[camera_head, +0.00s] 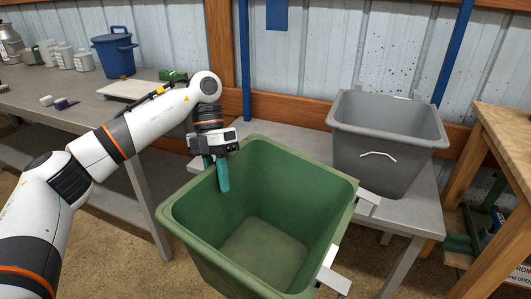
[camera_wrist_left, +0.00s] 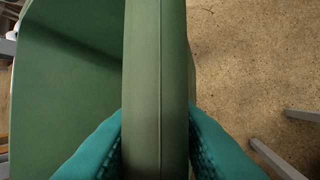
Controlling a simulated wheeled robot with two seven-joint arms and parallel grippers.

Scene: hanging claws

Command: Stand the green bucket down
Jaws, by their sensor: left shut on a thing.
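The large green bucket (camera_head: 335,215) is upright and empty in the head view, with two white hooks (camera_head: 368,198) on its right rim. My left gripper (camera_head: 220,172) is shut on the bucket's far-left rim, with one teal finger inside the wall. In the left wrist view, the teal fingers (camera_wrist_left: 160,150) press the green rim (camera_wrist_left: 157,70) from both sides. The floor shows below and beside the rim. The bucket's underside is hidden, so I cannot tell whether it touches anything. My right gripper is out of view.
A grey bucket (camera_head: 385,145) stands on a low grey table (camera_head: 290,140) behind the green one. A workbench (camera_head: 85,110) at left holds a blue pot (camera_head: 115,55) and several containers. A wooden bench (camera_head: 505,140) stands at right. Bare floor (camera_head: 120,245) shows at lower left.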

